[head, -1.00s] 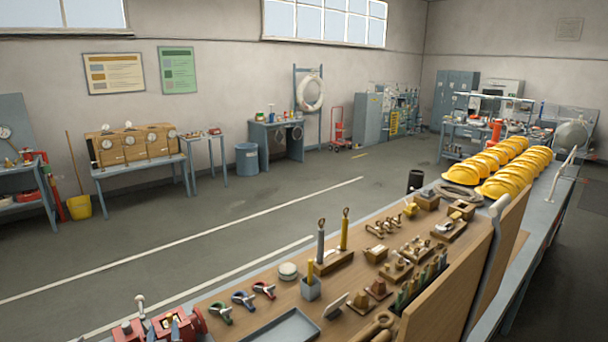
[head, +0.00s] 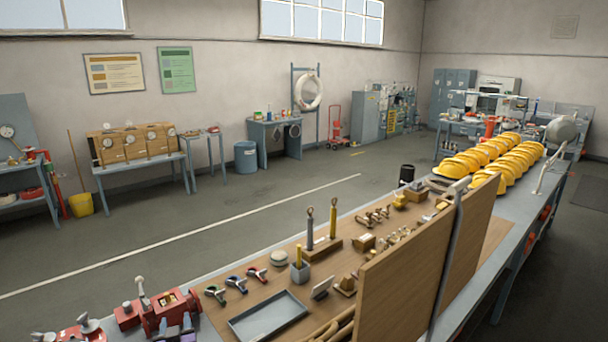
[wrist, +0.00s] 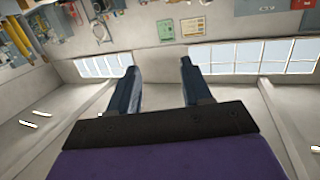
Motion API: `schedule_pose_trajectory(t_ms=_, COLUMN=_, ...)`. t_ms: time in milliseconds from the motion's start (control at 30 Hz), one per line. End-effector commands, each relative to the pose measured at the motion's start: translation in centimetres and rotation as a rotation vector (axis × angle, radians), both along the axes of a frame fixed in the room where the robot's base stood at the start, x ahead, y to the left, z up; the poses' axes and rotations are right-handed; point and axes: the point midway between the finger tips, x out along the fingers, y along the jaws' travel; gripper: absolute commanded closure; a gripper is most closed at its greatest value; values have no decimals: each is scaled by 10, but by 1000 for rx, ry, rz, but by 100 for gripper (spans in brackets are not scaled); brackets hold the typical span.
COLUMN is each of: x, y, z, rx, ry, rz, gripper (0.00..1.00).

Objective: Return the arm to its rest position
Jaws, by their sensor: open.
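My gripper (wrist: 160,85) shows in the wrist view, with its two dark fingers spread apart and nothing between them. Beyond the fingers are the wall, its windows and the green poster (wrist: 165,29), all seen upside down. No held object shows in either view.
A long workbench (head: 520,195) runs along the right with a wooden divider (head: 410,265), yellow helmets (head: 455,168), a grey tray (head: 268,316), small clamps and a red vise (head: 165,308). The grey floor (head: 230,240) to its left is open, up to tables along the wall.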

Motion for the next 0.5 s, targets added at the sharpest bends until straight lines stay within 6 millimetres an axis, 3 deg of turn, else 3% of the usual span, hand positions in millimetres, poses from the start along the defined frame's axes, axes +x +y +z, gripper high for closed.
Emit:
schedule_pose_trajectory(t_ms=267, x=16, y=-52, z=6, rx=-36, ry=148, rz=-26, gripper=51)
schedule_pose_trajectory(t_ms=500, x=8, y=-140, z=13, rx=-87, ry=380, rz=-62, gripper=51)
